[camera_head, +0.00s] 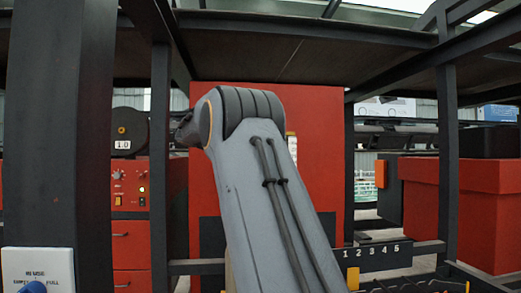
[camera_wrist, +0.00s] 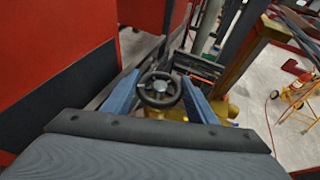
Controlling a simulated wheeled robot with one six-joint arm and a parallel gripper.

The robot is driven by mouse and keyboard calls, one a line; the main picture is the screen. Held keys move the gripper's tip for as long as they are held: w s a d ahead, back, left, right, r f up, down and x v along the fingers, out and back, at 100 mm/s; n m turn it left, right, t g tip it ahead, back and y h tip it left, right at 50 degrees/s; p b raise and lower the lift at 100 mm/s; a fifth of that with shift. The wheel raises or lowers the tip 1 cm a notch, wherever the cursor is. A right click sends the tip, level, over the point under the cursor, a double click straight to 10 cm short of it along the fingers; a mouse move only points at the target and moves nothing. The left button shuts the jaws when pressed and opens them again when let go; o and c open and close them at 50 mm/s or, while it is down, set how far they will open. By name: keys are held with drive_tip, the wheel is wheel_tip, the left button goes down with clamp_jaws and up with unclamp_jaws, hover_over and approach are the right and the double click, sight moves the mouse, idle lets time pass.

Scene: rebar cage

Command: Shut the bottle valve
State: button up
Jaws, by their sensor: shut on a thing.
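The bottle valve shows in the wrist view as a round black handwheel (camera_wrist: 160,88) with a hub and open gaps inside its rim. Yellow brassy parts (camera_wrist: 178,114) show beneath it. My gripper (camera_wrist: 159,84) has one blue finger on each side of the handwheel and is shut on it. The lower part of the valve and the bottle are mostly hidden behind my wrist. In the head view my grey arm fills the middle, and neither the valve nor my gripper shows there.
Red cabinet walls (camera_wrist: 60,55) stand close on the left in the wrist view. A yellow post (camera_wrist: 240,62) rises to the right. A small orange and yellow stand (camera_wrist: 297,95) is on the pale floor farther right. Dark frame posts (camera_head: 447,150) surround the bay in the head view.

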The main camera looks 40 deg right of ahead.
drive_tip(key=shift+m+g+y+p, duration=0.8)
drive_tip(key=shift+m+g+p, duration=1.05)
drive_tip(key=shift+p, duration=0.5)
drive_tip(key=shift+f+m+g, duration=0.1)
drive_tip(key=shift+m+g, duration=0.15)
drive_tip(key=shift+g, duration=0.2)
drive_tip(key=o, duration=1.1)
drive_tip(key=shift+c, duration=0.2)
